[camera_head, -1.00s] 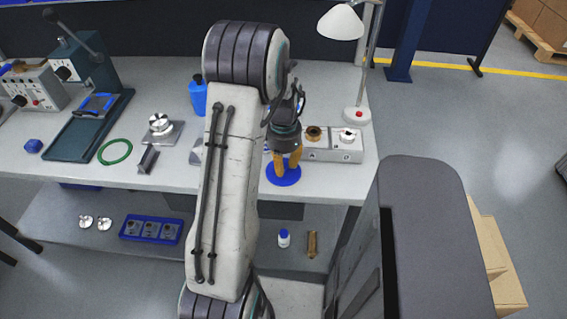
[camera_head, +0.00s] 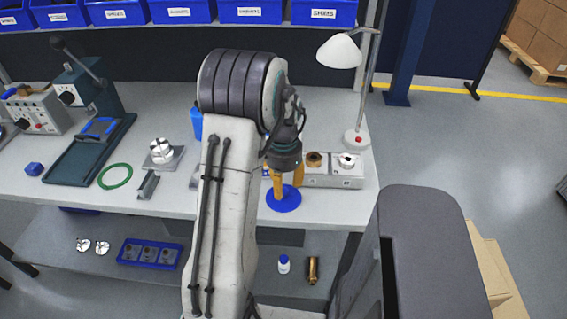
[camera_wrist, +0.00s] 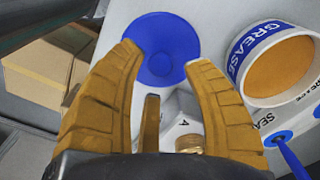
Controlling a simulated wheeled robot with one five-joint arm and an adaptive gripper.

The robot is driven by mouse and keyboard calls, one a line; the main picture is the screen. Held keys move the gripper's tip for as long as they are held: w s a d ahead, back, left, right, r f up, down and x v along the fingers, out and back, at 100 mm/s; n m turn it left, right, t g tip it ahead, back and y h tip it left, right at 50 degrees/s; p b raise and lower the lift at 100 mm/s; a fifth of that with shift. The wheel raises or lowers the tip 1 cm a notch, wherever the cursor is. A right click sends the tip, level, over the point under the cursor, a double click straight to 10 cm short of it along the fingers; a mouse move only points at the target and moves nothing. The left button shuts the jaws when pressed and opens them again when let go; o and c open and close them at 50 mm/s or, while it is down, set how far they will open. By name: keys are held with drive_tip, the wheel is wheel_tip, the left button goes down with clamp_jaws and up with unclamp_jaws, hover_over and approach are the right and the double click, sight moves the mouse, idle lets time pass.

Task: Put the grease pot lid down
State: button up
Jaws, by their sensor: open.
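The grease pot lid is a round blue disc (camera_head: 283,198) with a small raised centre. It lies flat on the bench near the front edge, and shows in the wrist view (camera_wrist: 160,72). Whether a fingertip touches the lid cannot be told. The open grease pot (camera_wrist: 280,68), white with a blue GREASE label and tan filling, stands to the right in the wrist view.
A grey fixture block (camera_head: 333,181) with a brass and a silver part sits right of my gripper. A lamp (camera_head: 352,137) stands behind it. A blue-handled tool (camera_wrist: 290,155) is near the pot. The bench edge runs just in front of the lid.

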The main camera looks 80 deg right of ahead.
wheel_tip(320, 180, up, 10)
drive_tip(key=shift+f, duration=0.25)
idle(0.3)
drive_tip(key=w+a+r+n+t+h, duration=0.1)
drive_tip(key=w+a+r+n, duration=0.2)
drive_tip(key=w+a+n, duration=0.6)
drive_tip(key=w+a+r+n, duration=0.25)
drive_tip(key=w+a, duration=0.35)
drive_tip(key=w, duration=0.6)
drive_tip(key=a+n+t+y, duration=0.1)
drive_tip(key=a+n+t, duration=0.1)
drive_tip(key=a+n, duration=1.2)
drive_tip(key=shift+a+f+n+t, duration=0.2)
drive_tip(key=shift+a+n+t, duration=0.2)
drive_tip(key=shift+a, duration=5.05)
